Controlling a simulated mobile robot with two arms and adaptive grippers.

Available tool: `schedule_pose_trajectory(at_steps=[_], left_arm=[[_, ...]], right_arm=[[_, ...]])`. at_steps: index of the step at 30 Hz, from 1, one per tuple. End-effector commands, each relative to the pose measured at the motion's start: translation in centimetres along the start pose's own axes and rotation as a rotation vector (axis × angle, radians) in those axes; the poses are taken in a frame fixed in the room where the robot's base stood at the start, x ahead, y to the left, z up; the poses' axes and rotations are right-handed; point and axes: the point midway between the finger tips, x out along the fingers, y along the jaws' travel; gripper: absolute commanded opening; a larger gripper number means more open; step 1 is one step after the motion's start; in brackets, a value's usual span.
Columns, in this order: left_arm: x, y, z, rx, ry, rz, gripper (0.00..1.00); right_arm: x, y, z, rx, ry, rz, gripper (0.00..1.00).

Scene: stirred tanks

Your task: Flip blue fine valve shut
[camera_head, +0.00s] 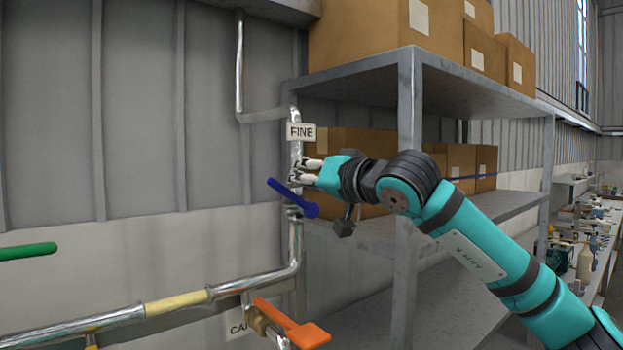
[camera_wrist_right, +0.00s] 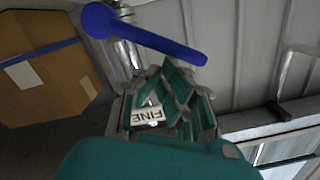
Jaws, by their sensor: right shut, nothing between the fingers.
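The blue valve handle (camera_head: 292,198) is on the vertical metal pipe below the FINE label (camera_head: 301,132). It slants down to the right across the pipe in the head view. My right gripper (camera_head: 308,172) is shut and empty, just above the handle and in front of the pipe. In the right wrist view the blue handle (camera_wrist_right: 145,38) lies beyond the fingertips of the right gripper (camera_wrist_right: 172,95), and the FINE label (camera_wrist_right: 148,116) shows behind the fingers. I cannot tell whether the fingers touch the handle. My left gripper does not show.
An orange valve handle (camera_head: 292,322) is on the lower pipe, and a green handle (camera_head: 28,251) is at the left edge. A metal shelf (camera_head: 408,110) with cardboard boxes (camera_head: 365,30) stands right behind my right arm.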

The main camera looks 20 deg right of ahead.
Motion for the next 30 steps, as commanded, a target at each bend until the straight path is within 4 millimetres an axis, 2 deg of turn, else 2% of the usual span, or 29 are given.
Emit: schedule_pose_trajectory(at_steps=[3,16,30], left_arm=[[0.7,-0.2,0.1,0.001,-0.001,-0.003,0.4],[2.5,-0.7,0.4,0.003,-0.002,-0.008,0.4],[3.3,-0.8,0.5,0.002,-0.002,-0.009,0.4]], right_arm=[[0.1,-0.3,1.1,-0.109,-0.003,0.004,0.0],[0.2,-0.7,3.6,-0.443,-0.001,0.022,0.0],[0.2,-0.8,4.6,-0.446,-0.002,0.021,0.0]])
